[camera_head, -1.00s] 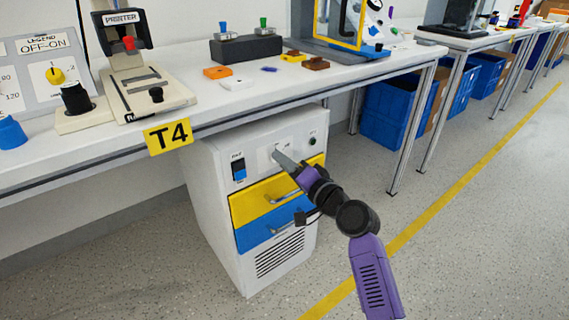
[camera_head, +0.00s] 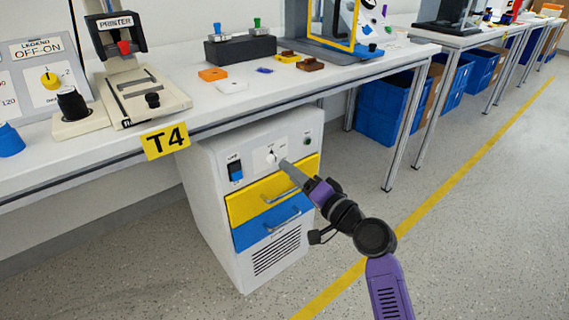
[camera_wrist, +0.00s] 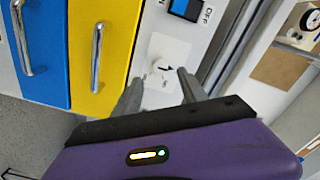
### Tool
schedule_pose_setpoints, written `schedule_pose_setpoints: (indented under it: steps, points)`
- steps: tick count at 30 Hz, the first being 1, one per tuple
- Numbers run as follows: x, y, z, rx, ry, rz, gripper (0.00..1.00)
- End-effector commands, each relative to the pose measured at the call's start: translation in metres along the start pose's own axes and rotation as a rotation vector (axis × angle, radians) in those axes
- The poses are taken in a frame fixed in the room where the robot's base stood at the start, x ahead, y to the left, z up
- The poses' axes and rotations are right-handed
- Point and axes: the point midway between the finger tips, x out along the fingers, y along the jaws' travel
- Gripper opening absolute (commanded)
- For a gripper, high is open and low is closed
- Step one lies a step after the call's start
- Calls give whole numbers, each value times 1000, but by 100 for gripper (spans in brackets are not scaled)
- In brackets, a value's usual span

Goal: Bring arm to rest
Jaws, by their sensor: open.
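My gripper (camera_head: 284,164) is in front of the white cabinet (camera_head: 213,190), near its rotary switch (camera_head: 271,157). In the wrist view my gripper (camera_wrist: 160,78) is open, with its two fingers apart and nothing between them. The round white switch dial (camera_wrist: 168,58) with a dark pointer shows just beyond the fingertips. I cannot tell exactly how wide the gap to the dial is. My purple and black arm reaches in from the lower right of the head view.
The cabinet has a yellow drawer (camera_head: 262,192) and a blue drawer (camera_head: 272,222) with protruding handles, and a blue rocker switch (camera_head: 235,170). A white workbench (camera_head: 330,75) stands above it. Open floor (camera_head: 470,230) lies to the right, crossed by a yellow line.

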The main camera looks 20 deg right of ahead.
Motion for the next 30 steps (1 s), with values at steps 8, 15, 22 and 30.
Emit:
schedule_pose_setpoints:
  steps: [8, 15, 22, 30]
  points:
    - [-19, 0, 0, 0, 1, 0, 50]
    - [-19, 0, 0, 0, 1, 0, 50]
    - [-19, 0, -2, -4, 9, -1, 50]
    - [-48, -2, -40, -205, 215, 61, 50]
